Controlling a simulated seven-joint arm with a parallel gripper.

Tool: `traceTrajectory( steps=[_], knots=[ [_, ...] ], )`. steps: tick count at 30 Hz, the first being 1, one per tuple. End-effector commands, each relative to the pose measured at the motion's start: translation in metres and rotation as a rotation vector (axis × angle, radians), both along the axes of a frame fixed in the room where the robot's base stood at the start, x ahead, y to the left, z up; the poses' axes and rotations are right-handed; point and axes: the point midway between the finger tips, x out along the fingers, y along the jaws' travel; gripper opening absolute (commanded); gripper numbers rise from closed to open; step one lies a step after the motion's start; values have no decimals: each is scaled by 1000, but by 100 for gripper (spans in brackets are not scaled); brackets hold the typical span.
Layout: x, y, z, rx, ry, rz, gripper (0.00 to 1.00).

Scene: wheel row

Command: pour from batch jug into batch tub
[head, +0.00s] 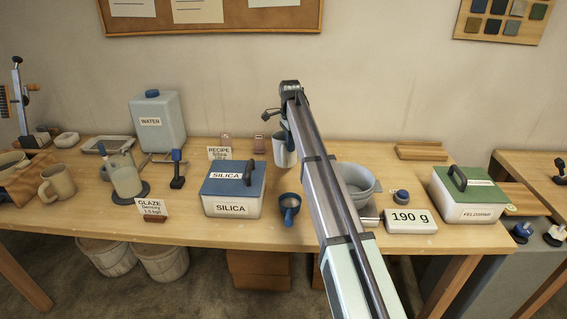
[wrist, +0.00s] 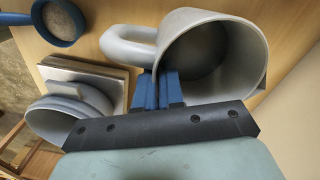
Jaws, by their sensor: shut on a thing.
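The batch jug is a grey, handled vessel (head: 283,152), held in the air above the back of the table. In the wrist view the jug (wrist: 225,50) shows its open mouth, and its visible inside looks grey and bare. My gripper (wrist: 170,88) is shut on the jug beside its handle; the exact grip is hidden. In the head view my arm hides part of the jug. The batch tub looks to be the grey round vessel (head: 362,182) right of my arm, apart from the jug. It also shows at lower left in the wrist view (wrist: 52,124); its contents are hidden.
A display reading 190 g (head: 411,220) stands by the tub. A blue cup with powder (head: 289,207) and the silica box (head: 232,208) are left of my arm. The feldspar box (head: 468,208) is at right. A water container (head: 158,127) stands at back left.

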Motion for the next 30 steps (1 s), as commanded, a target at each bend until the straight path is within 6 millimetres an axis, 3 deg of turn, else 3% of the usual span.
traceTrajectory(
  steps=[21, 30],
  knots=[
    [0, 0, 35, 0, -1, 0, 0],
    [0, 0, 38, 0, 0, 0, 0]
  ],
)
